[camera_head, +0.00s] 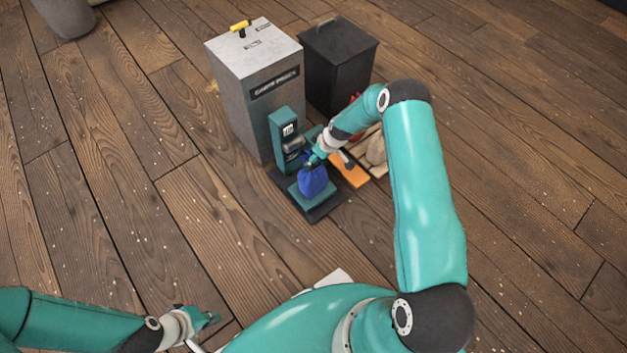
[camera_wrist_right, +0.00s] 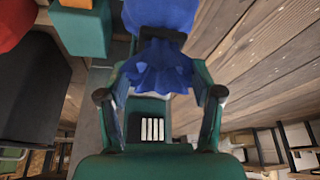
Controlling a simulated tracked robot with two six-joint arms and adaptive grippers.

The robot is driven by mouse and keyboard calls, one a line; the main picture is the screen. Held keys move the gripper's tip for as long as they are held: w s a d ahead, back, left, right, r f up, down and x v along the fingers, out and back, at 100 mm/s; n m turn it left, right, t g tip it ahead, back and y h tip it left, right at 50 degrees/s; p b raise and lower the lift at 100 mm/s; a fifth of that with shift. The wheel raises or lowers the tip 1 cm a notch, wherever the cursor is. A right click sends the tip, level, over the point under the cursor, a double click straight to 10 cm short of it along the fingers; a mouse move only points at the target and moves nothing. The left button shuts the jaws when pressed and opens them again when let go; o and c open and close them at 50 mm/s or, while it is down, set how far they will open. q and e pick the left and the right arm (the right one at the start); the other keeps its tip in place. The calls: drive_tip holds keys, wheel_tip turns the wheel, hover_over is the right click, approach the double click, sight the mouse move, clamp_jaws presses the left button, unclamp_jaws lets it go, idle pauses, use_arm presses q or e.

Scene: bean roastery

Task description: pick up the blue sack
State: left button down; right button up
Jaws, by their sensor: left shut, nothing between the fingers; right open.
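The blue sack (camera_head: 313,182) stands upright on the teal platform of a small machine (camera_head: 284,140) with a dark base. In the right wrist view the sack (camera_wrist_right: 160,72) fills the top middle, its gathered, frilled neck pointing toward the camera. My right gripper (camera_head: 313,158) is at the top of the sack. Its fingers are open, one on each side of the frilled neck, with gaps visible; it does not hold the sack. My left gripper (camera_head: 208,319) is shut and empty, low over the floor at the bottom left, far from the sack.
A tall grey bin (camera_head: 256,75) with a yellow handle stands behind the machine, and a black lidded bin (camera_head: 339,62) beside it. An orange item (camera_head: 350,171) and a tray with a tan lump (camera_head: 376,150) lie right of the sack. Wooden floor is clear left and in front.

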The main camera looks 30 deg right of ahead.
sight(313, 174)
drive_tip(key=b+x, duration=0.1)
drive_tip(key=x, duration=0.2)
drive_tip(key=shift+f, duration=0.3)
clamp_jaws()
drive_tip(key=shift+r, duration=0.1)
